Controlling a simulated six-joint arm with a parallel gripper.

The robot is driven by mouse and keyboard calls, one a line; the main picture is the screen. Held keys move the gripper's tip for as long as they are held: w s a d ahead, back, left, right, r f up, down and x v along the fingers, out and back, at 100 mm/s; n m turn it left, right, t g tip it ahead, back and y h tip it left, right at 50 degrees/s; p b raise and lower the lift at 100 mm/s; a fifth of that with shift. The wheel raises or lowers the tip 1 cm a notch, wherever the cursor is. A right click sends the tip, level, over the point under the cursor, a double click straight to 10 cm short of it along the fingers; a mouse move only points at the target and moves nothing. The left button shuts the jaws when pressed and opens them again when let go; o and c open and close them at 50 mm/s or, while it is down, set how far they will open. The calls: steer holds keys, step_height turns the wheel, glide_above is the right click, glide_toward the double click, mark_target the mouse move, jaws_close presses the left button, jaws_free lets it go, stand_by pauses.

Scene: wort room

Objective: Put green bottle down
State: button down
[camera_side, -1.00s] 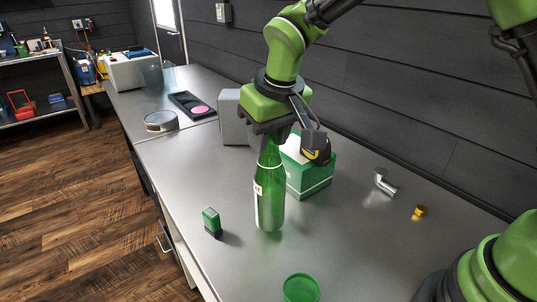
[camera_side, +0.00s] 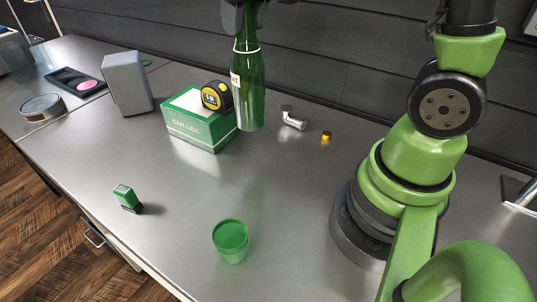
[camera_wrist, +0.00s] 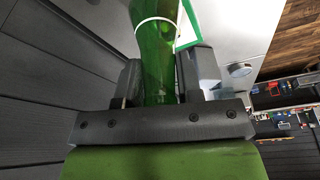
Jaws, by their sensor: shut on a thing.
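The green bottle (camera_side: 249,92) is upright in the side view, just right of the green-and-white can lids box (camera_side: 190,130). Its base appears near or above the steel bench; I cannot tell whether it touches. My gripper (camera_side: 246,10) is shut on the bottle's upper part, at the top edge of the side view and partly cut off. In the wrist view the green bottle (camera_wrist: 154,45) sits between the two dark fingers of my gripper (camera_wrist: 158,82). The bottle's base is out of the wrist view.
A silver elbow fitting (camera_side: 293,118) and small yellow cap (camera_side: 326,136) lie to the right. A green cup (camera_side: 231,241) and small green stamp (camera_side: 125,197) stand nearer the front. The bench (camera_side: 180,200) between is clear.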

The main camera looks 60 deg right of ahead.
mark_target(248, 70)
steer(key=s+d+f+m, duration=0.1)
steer(key=s+d+f, duration=0.1)
steer(key=f, duration=0.8)
steer(key=shift+s+d+f, duration=0.2)
steer(key=shift+s+d, duration=0.15)
steer(key=shift+s, duration=0.2)
steer(key=shift+f, duration=0.15)
steer(key=c, duration=0.8)
jaws_free()
